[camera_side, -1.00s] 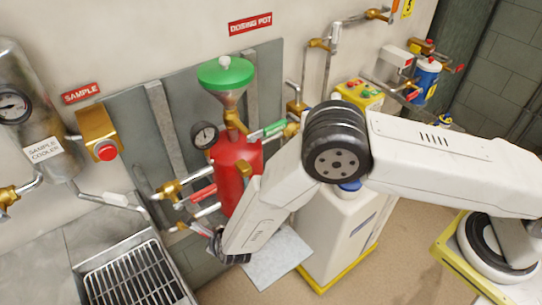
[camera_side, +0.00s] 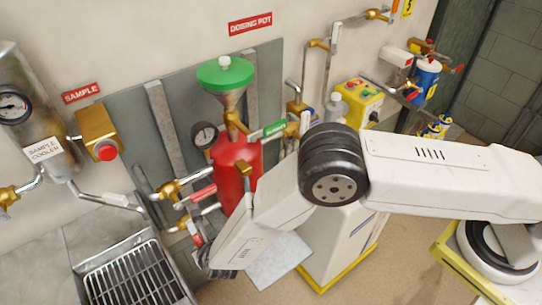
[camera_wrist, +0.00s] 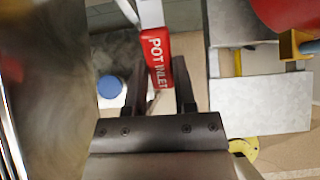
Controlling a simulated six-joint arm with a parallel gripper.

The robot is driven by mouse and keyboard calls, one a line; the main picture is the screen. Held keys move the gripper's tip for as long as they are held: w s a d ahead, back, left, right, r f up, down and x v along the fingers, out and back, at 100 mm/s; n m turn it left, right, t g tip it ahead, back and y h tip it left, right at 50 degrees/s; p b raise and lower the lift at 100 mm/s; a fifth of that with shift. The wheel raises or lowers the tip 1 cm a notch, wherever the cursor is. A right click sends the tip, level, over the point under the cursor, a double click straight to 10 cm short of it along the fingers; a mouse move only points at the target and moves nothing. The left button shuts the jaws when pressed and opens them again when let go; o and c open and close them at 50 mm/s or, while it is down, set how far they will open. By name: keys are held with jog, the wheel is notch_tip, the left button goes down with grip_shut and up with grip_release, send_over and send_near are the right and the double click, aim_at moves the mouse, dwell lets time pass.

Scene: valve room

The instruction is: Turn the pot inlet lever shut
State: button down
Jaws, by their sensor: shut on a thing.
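The red pot inlet lever (camera_wrist: 159,62), lettered POT INLET, lies between the two dark fingers of my gripper (camera_wrist: 160,88) in the wrist view. My gripper is shut on it, toward its free end. In the side view a red and white lever (camera_side: 195,232) shows beside my wrist, below the lower brass valve (camera_side: 182,222), and slopes steeply down. My fingertips are mostly hidden by my wrist there. The red dosing pot (camera_side: 236,165) with its green-lidded funnel (camera_side: 225,74) stands upright just above and right of my wrist.
Another red lever (camera_side: 203,193) sticks out just above, close to my wrist. A green lever (camera_side: 275,128) is on the pot's right. A sink with a drain grate (camera_side: 125,280) lies at lower left. A white container (camera_side: 335,235) stands behind my forearm.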

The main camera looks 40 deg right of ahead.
jog(key=shift+a, duration=0.1)
jog(key=shift+c, duration=2.1)
grip_release()
jog(key=v, duration=0.7)
jog(key=shift+s+r, duration=0.3)
